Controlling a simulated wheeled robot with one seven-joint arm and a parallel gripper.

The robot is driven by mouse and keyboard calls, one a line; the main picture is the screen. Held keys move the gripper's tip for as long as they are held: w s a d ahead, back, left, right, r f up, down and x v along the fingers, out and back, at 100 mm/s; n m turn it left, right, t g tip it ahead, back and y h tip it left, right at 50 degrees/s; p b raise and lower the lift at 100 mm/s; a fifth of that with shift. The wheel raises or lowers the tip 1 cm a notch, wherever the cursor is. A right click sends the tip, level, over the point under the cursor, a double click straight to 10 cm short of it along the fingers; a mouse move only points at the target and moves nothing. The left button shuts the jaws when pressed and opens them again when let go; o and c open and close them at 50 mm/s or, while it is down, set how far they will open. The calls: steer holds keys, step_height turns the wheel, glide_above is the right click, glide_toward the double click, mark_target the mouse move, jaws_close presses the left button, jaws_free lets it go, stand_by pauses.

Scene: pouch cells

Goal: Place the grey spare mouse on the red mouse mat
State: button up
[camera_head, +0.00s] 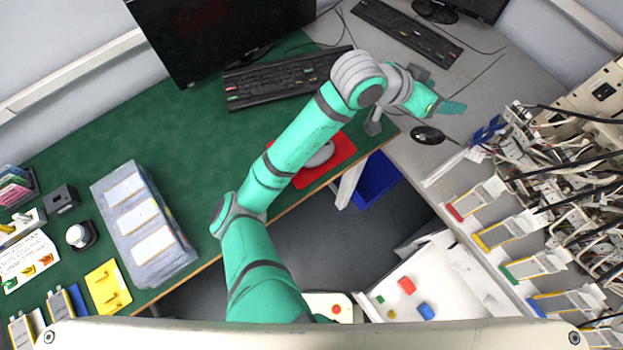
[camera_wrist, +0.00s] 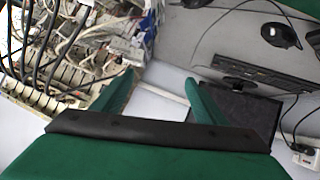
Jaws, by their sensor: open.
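The red mouse mat (camera_head: 340,150) lies near the right front edge of the green desk in the head view, partly hidden behind my arm. A light grey mouse (camera_head: 321,155) shows on the mat, beside my arm, which covers part of it. My gripper (camera_head: 453,107) is above the grey desk to the right, well apart from the mat and the grey mouse. In the wrist view its two green fingers (camera_wrist: 160,92) are spread with nothing between them. I cannot make out the mat or the grey mouse in the wrist view.
A black mouse (camera_head: 427,135) lies on the grey desk just below my gripper in the picture. Black keyboards (camera_head: 285,80) and (camera_head: 405,30) lie behind. A cable-filled machine rack (camera_head: 560,170) stands right. A blue bin (camera_head: 377,180) is below the desk edge.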

step_height(320, 180, up, 5)
steer(key=w+d+n+t+h, duration=0.2)
steer(key=d+n+t+h, duration=0.1)
steer(key=n+t+h, duration=0.15)
steer(key=s+a+f+n+t+y, duration=0.4)
steer(key=s+a+f+n+y, duration=0.15)
steer(key=a+f, duration=0.35)
steer(key=s+a+f+n+t+y, duration=0.4)
steer(key=s+a+f+n+y, duration=0.15)
steer(key=a+f+y, duration=0.2)
steer(key=s+a+f+m+y, duration=0.1)
steer(key=s+a+f+m, duration=0.1)
steer(key=s+a, duration=0.5)
steer(key=s+a+f+m+g+y, duration=0.1)
steer(key=s+a+f+m, duration=0.2)
steer(key=s+a, duration=0.4)
steer(key=f+v, duration=0.1)
steer(key=v, duration=0.6)
steer(key=shift+s+f, duration=0.3)
steer(key=shift+s, duration=0.2)
steer(key=shift+d+y, duration=0.1)
steer(key=shift+y, duration=0.15)
